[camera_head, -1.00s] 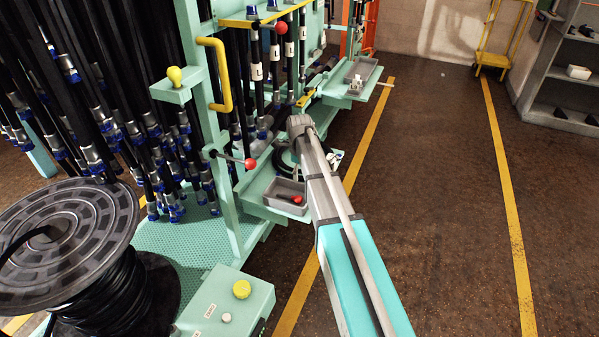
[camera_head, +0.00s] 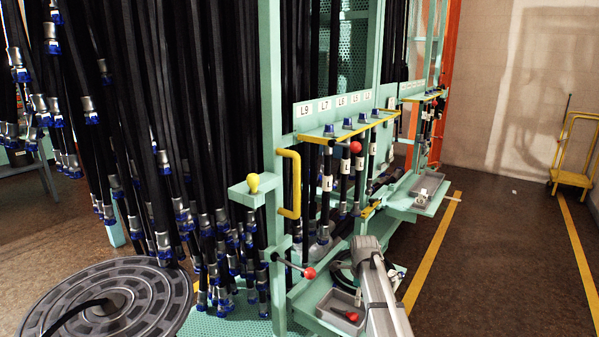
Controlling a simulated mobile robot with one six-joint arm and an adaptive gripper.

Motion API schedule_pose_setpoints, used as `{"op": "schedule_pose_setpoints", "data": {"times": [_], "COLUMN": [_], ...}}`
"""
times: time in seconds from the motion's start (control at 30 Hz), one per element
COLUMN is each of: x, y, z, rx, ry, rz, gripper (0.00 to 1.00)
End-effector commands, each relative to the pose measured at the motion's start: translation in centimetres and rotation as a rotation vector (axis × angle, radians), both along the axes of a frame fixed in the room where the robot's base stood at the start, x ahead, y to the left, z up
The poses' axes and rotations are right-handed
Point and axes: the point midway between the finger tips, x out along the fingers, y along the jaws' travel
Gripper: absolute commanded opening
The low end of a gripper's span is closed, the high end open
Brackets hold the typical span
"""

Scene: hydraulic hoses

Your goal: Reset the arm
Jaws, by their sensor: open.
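My arm (camera_head: 380,295) reaches up from the bottom edge, right of the picture's middle. Its far joint (camera_head: 367,245) is in front of the green hose rack. My gripper cannot be made out; the arm may hide it. Part of a black coil (camera_head: 343,278) shows behind the arm.
Many black hoses (camera_head: 130,120) with blue-ringed ends hang at the left. A hose reel (camera_head: 110,305) stands at lower left. A yellow handle (camera_head: 291,183) and red-knobbed lever (camera_head: 309,273) stick out from the rack. Open floor (camera_head: 500,260) lies at the right.

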Motion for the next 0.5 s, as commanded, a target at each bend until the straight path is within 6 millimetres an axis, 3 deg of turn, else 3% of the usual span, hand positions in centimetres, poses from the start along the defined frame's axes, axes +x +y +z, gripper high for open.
{"op": "schedule_pose_setpoints", "data": {"times": [0.03, 0.5], "x": [-1.4, -9.4], "y": [0.2, 1.3], "z": [0.0, 0.0], "rx": [0.0, 0.002], "ry": [0.0, 0.0], "rz": [0.064, 0.732], "gripper": [0.82, 0.82]}}
